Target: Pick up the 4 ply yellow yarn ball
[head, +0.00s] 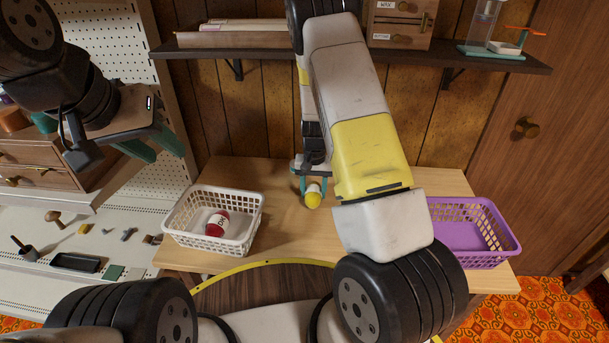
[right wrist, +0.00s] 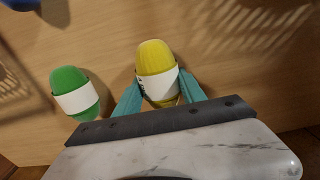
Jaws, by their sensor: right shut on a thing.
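A yellow yarn ball (head: 313,200) with a white paper band is at the middle of the wooden table. In the right wrist view the yellow yarn ball (right wrist: 155,60) sits between the two teal fingers of my right gripper (right wrist: 160,92), which is shut on its banded part. The print on its band is not legible. In the head view my right gripper (head: 312,182) reaches down over the table; I cannot tell whether the ball still touches the wood. My left gripper (head: 153,148) is open and empty at the upper left, its teal fingers apart, away from the table.
A green yarn ball (right wrist: 74,92) lies left of the yellow one in the right wrist view. A white basket (head: 180,232) holding a red yarn ball (head: 217,224) stands left; a purple basket (head: 490,262) stands right. A shelf (head: 270,50) runs behind.

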